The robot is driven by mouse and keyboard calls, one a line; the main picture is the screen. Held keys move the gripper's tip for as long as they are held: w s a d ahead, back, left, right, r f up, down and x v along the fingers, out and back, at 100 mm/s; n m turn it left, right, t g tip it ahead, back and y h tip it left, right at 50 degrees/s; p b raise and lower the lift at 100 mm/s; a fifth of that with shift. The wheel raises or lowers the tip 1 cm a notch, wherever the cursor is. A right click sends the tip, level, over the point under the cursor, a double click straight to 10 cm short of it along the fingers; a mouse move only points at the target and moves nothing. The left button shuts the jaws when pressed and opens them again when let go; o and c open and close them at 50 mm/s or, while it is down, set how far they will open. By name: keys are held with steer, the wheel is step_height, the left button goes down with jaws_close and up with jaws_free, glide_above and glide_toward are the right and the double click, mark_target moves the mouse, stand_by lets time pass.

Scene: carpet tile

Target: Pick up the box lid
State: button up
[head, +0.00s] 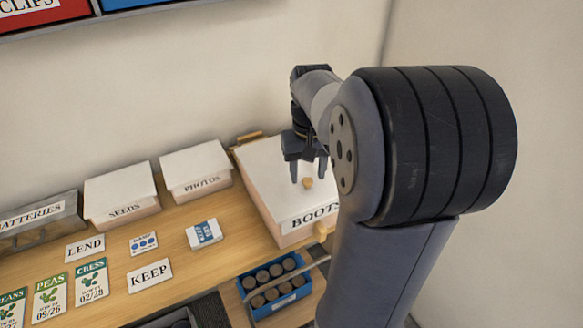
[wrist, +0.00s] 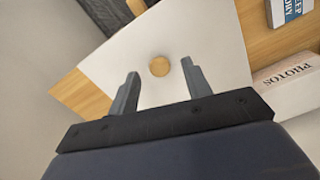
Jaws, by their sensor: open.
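The box lid (head: 265,170) is a flat white panel on top of the BOOTS box (head: 306,221), at the right end of the wooden shelf. A small round wooden knob (head: 308,183) stands on the lid. In the wrist view the lid (wrist: 212,58) fills the middle and the knob (wrist: 159,66) shows between and just beyond the fingertips. My gripper (head: 308,182) is open and empty above the lid, with its fingers to either side of the knob in the picture. The wrist view shows my gripper (wrist: 160,72) too. I cannot tell the exact height of the fingertips above the lid.
White SEEDS (head: 122,196) and PHOTOS (head: 196,171) boxes stand left of the BOOTS box. A blue tray of dark round items (head: 262,312) sits in front of it. Cards, including KEEP (head: 150,275), lie on the wood. A wall stands behind.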

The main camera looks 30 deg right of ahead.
steer(key=shift+f, duration=0.95)
steer(key=shift+c, duration=0.2)
jaws_close()
